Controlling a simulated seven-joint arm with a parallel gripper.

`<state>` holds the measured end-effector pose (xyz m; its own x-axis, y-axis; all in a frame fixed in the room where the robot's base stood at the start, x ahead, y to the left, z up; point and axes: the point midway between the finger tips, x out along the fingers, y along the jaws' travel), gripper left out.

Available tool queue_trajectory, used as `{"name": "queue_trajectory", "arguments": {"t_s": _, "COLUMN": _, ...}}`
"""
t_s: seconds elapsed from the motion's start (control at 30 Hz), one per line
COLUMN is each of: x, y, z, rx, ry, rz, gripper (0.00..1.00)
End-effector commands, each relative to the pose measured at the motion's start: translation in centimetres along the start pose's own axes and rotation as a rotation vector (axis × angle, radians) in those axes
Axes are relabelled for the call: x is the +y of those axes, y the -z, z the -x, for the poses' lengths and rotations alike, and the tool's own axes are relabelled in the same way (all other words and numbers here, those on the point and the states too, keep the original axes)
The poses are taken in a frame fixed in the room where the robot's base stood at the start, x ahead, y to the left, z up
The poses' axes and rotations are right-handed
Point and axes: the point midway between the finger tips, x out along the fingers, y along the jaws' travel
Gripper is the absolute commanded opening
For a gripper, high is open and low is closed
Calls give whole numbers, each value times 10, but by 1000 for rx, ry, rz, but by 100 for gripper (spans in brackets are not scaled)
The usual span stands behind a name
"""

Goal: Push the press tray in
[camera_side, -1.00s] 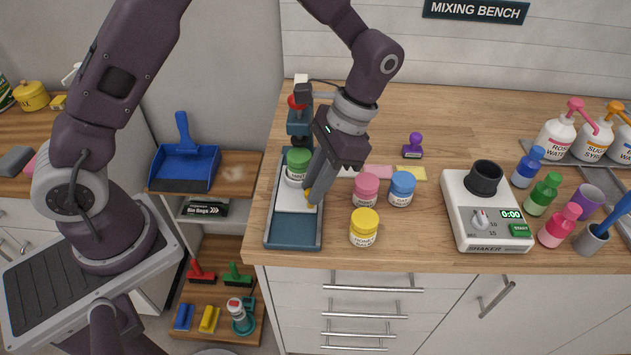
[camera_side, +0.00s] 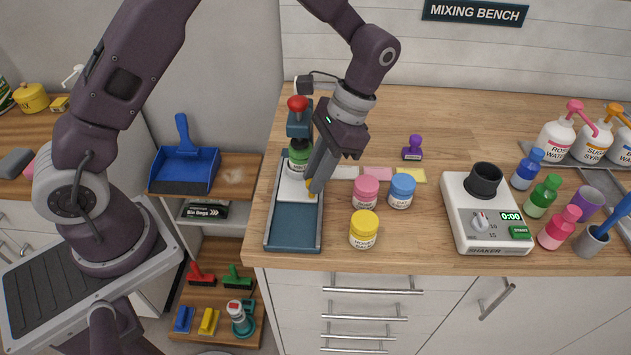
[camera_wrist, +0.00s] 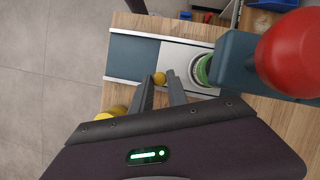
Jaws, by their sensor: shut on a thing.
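The press (camera_side: 299,122) has a red knob and stands at the back of a dark blue base with rails (camera_side: 293,228). The light press tray (camera_side: 295,189) lies on that base, towards the press, with a green-lidded jar (camera_side: 299,156) on it under the press head. The tray has a yellow knob (camera_wrist: 159,78) at its front end. My gripper (camera_side: 316,186) reaches down to the knob, with its fingers shut on it. In the wrist view, the fingers (camera_wrist: 162,84) are at the knob, and the press head hides part of the jar (camera_wrist: 204,70).
Pink (camera_side: 366,190), blue (camera_side: 402,187) and yellow (camera_side: 364,229) lidded jars stand just right of the press base. A shaker (camera_side: 487,215) stands farther right. A purple stamp (camera_side: 412,148) stands behind the jars. The front of the blue base is bare.

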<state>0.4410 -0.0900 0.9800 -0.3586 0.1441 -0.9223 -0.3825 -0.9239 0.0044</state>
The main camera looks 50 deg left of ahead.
Motion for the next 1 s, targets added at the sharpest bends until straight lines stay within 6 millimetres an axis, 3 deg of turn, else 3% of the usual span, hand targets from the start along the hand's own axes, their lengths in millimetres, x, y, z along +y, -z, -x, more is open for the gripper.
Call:
{"name": "queue_trajectory", "arguments": {"t_s": 0.23, "x": -6, "y": 2, "z": 2, "rx": 10, "ry": 8, "rz": 4, "gripper": 0}}
{"name": "queue_trajectory", "arguments": {"t_s": 0.27, "x": -6, "y": 2, "z": 2, "rx": 11, "ry": 8, "rz": 4, "gripper": 23}}
{"name": "queue_trajectory", "arguments": {"t_s": 0.37, "x": -5, "y": 2, "z": 2, "rx": 9, "ry": 7, "rz": 4, "gripper": 41}}
{"name": "queue_trajectory", "arguments": {"t_s": 0.67, "x": -4, "y": 2, "z": 3, "rx": 7, "ry": 5, "rz": 2, "gripper": 41}}
{"name": "queue_trajectory", "arguments": {"t_s": 1.0, "x": -4, "y": 2, "z": 63, "rx": 10, "ry": 7, "rz": 3, "gripper": 41}}
